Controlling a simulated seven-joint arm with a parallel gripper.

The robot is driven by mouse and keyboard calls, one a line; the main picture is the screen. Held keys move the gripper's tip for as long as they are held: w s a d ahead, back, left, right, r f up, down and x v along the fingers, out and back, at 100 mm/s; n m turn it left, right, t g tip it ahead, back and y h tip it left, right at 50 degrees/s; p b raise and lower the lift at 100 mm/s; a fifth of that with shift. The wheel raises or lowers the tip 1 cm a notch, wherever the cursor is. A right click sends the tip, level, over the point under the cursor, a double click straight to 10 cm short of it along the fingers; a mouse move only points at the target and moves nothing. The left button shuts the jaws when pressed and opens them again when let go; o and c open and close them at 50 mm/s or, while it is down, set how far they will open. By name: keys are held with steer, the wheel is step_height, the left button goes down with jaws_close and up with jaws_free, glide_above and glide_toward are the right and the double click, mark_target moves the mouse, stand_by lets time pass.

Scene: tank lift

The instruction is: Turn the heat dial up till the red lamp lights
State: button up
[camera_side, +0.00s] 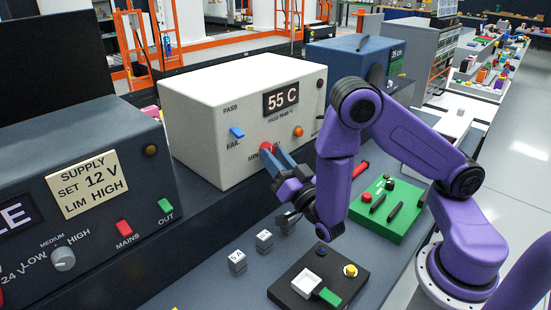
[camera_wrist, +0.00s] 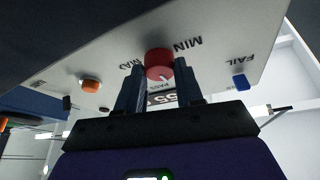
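The pale box (camera_side: 215,95) has a display (camera_side: 281,101) reading 55 C. Its red dial (camera_side: 266,148) is on the front, low down, partly hidden by my fingers in the side view. In the wrist view the red dial (camera_wrist: 158,62) lies between MIN and MAX, with a white mark at its edge. My gripper (camera_side: 274,157) reaches the dial, and in the wrist view its two fingers (camera_wrist: 160,70) stand on either side, closed against it. An orange round part (camera_side: 298,131) sits right of the dial. I see no clearly lit red lamp.
A blue switch (camera_side: 237,132) marked PASS and FAIL is left of the dial. A dark supply unit (camera_side: 85,190) stands at left. Small grey blocks (camera_side: 237,260), a black panel (camera_side: 318,283) and a green board (camera_side: 388,208) lie on the bench below my arm.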

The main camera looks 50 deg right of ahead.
steer(key=shift+a+m+g+h, duration=0.1)
steer(key=shift+m+g+h, duration=0.6)
steer(key=shift+m, duration=1.2)
steer(key=shift+c, duration=0.3)
steer(key=o, duration=1)
steer(key=shift+o, duration=0.2)
steer(key=shift+s+t, duration=0.1)
steer(key=shift+t, duration=0.2)
steer(key=v, duration=0.7)
steer(key=shift+s+a, duration=0.1)
